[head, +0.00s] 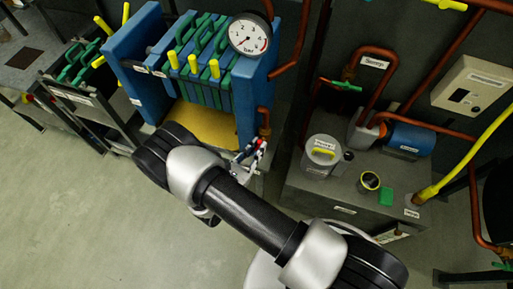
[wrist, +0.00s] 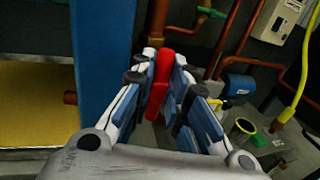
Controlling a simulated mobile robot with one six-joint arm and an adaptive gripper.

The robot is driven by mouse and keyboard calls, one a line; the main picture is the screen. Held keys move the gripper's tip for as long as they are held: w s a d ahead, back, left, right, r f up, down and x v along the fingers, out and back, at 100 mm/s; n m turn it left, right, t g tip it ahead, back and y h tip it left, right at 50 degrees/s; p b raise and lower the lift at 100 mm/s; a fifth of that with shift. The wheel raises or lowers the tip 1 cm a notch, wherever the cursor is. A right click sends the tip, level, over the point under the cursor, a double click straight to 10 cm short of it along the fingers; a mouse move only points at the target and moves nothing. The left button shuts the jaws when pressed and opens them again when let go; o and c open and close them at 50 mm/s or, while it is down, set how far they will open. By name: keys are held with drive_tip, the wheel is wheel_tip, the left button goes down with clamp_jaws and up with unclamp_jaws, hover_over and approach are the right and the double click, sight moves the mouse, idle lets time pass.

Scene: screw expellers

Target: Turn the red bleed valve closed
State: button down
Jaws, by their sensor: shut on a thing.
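The red bleed valve handle (wrist: 159,80) stands between the two fingers of my gripper (wrist: 160,62) in the wrist view, and the fingers are shut on it. In the head view my gripper (head: 252,153) is at the right end of the blue filter press (head: 248,100), beside a copper pipe. A small bit of the red valve (head: 261,145) shows there at the fingertips. My fingers hide most of the valve body, and I cannot tell how far the handle is turned.
A pressure gauge (head: 250,35) sits above the press. Copper pipes run behind. The floor at lower left is clear.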

drive_tip(key=shift+d, duration=0.1)
drive_tip(key=shift+s+d+f+m+g+y+p, duration=0.25)
drive_tip(key=shift+m+y, duration=0.6)
drive_tip(key=shift+m, duration=1.6)
drive_tip(key=shift+s+d+f+m+y+p, duration=0.2)
drive_tip(key=shift+d+m+y+p, duration=0.45)
drive_tip(key=shift+m, duration=1.75)
drive_tip(key=shift+d+f+m+g+y+p, duration=0.1)
drive_tip(key=shift+f+m+g+y+p, duration=0.15)
drive_tip(key=shift+m+y, duration=1.5)
drive_tip(key=shift+m+h, duration=0.65)
drive_tip(key=shift+m, duration=0.25)
drive_tip(key=c, duration=1.6)
unclamp_jaws()
drive_tip(key=shift+a, duration=0.1)
drive_tip(key=shift+a+r, duration=0.1)
